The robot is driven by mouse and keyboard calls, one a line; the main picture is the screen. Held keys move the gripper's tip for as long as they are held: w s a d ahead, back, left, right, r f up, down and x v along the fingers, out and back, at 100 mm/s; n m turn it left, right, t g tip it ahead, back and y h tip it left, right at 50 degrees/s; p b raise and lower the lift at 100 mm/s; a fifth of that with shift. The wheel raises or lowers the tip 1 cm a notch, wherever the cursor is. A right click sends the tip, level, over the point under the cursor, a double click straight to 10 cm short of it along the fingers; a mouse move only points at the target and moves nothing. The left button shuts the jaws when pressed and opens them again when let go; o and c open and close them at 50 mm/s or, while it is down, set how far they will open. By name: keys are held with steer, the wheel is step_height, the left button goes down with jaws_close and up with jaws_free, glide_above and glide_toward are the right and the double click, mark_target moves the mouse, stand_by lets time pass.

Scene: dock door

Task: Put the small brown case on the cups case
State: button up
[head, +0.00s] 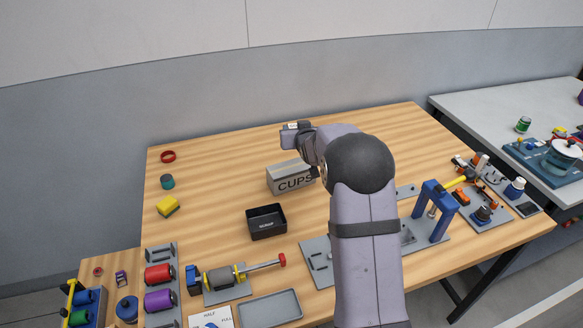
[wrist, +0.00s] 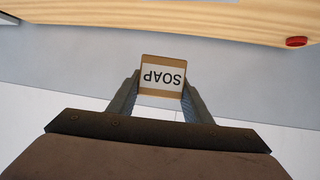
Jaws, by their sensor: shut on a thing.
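The small brown case (wrist: 161,88) has a white label reading SOAP, upside down in the wrist view. My gripper (wrist: 160,98) is shut on it, with one finger on each side. In the head view my gripper (head: 294,133) is raised over the table, above the cups case in the picture. Only a little of the held case shows there, and the gap between the two cases is hard to judge. The cups case (head: 284,181) is a grey box marked CUPS on its front. My arm hides its right end. It is not visible in the wrist view.
A black open box (head: 266,234) stands in front of the cups case. A blue frame (head: 436,210) stands at the right. The table's back left is mostly clear.

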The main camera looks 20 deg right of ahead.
mark_target(291, 166)
steer(key=shift+w+d+r+y, duration=0.1)
steer(key=shift+d+r+y, duration=0.2)
steer(key=shift+d+r, duration=0.4)
steer(key=shift+r+n, duration=0.15)
steer(key=shift+n, duration=0.15)
steer(key=shift+w+a+r+n+y, duration=0.15)
steer(key=shift+a+r+n+y, duration=0.15)
steer(key=shift+y, duration=0.1)
steer(key=shift+w+a+f+n+y, duration=0.1)
steer(key=shift+a+n+y, duration=0.25)
steer(key=shift+a, duration=0.25)
steer(key=shift+a+f+n+y, duration=0.35)
steer(key=shift+a+f+y, duration=0.2)
steer(key=shift+a+f, duration=0.3)
steer(key=shift+s+d+f+h, duration=0.1)
steer(key=shift+s+f+h, duration=0.2)
steer(key=shift+m, duration=0.4)
steer(key=shift+f+p, duration=0.6)
steer(key=shift+f, duration=4.45)
